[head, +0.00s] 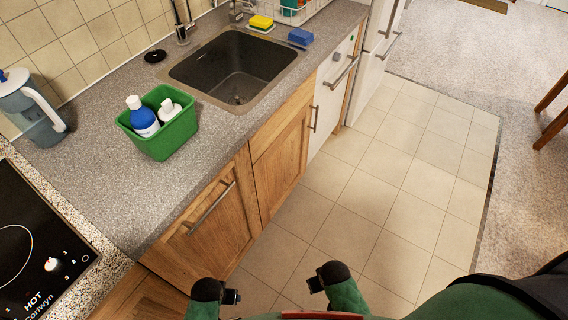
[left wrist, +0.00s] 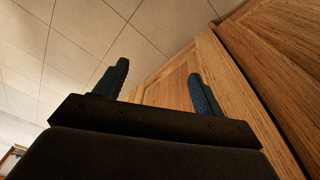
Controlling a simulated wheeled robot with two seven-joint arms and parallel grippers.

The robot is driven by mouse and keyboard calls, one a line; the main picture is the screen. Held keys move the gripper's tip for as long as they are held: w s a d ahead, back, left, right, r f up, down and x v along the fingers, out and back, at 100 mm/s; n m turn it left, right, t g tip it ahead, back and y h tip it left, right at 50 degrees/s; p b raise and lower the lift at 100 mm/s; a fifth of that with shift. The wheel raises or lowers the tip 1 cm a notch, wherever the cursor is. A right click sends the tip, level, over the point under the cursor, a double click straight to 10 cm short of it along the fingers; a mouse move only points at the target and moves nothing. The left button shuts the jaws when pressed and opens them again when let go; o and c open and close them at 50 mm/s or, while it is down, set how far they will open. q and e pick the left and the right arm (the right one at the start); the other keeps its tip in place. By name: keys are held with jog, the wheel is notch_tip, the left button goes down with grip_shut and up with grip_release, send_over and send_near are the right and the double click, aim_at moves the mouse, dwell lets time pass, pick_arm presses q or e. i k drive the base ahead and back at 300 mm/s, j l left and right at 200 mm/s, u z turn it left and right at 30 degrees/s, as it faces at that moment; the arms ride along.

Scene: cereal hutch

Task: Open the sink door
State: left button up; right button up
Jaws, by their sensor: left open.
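The sink door is a wooden cabinet door (head: 281,158) below and in front of the sink (head: 236,66). It looks closed, with an upright metal handle (head: 313,118) near its far edge. In the left wrist view my left gripper (left wrist: 158,88) is open, with nothing between its two dark fingers. A wooden panelled front (left wrist: 174,77) lies beyond the fingers; I cannot tell which front it is, and no handle shows there. Parts of my arms show at the bottom of the head view, but I cannot make out gripper fingers there.
A wooden front (head: 207,235) with a slanting bar handle (head: 211,208) is nearer. A white appliance front (head: 333,90) stands beyond the sink door. A green tub (head: 160,147) with bottles, a jug (head: 30,110) and a hob (head: 35,245) are on the counter side. The tiled floor (head: 370,190) is clear.

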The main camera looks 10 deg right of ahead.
aim_at(279, 169)
jog(key=i+l+z, duration=0.35)
jog(key=l, duration=0.15)
jog(key=i+l+z, duration=0.35)
jog(key=k+l, duration=0.1)
